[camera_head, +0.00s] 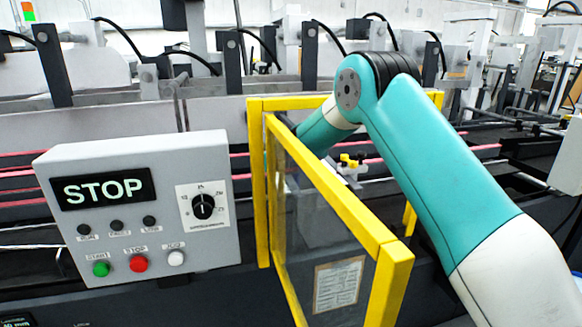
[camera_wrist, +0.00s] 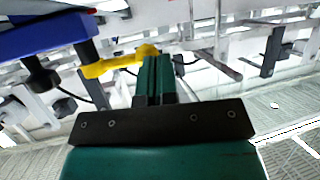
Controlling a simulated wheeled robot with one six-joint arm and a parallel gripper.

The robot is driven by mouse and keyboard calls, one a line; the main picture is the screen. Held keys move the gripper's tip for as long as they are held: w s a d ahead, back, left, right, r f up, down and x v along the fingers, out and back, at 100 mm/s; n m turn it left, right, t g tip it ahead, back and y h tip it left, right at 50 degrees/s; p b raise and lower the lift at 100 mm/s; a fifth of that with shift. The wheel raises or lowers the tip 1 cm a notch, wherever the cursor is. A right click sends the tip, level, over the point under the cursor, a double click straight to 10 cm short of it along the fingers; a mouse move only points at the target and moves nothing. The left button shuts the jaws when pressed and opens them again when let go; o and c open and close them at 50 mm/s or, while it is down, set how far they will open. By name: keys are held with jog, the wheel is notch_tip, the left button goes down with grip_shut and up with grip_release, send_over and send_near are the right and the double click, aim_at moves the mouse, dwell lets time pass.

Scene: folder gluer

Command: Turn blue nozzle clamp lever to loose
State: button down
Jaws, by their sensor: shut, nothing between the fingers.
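In the wrist view my gripper (camera_wrist: 154,62) points up into the machine with its two dark green fingers together and nothing between them. A yellow lever-like part (camera_wrist: 115,64) lies right beside the fingertips, its right end overlapping them in the picture; I cannot tell whether they touch. A blue bar-shaped part (camera_wrist: 45,38) is at the upper left, with dark posts and black knobs below it. I cannot tell whether this blue part is the nozzle clamp lever. In the head view my gripper is hidden behind the guard frame and my arm.
A yellow-framed clear guard door (camera_head: 345,215) stands swung outward, with my arm reaching past it into the machine. A small yellow part with black knobs (camera_head: 351,161) shows behind the frame. A grey control panel (camera_head: 140,205) reading STOP stands at the left.

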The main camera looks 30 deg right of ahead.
jog(key=shift+s, duration=0.1)
dwell(0.4)
jog(key=a+b+v, duration=0.1)
jog(key=b+v, duration=0.4)
jog(key=v, duration=1.2)
jog(key=shift+d, duration=0.5)
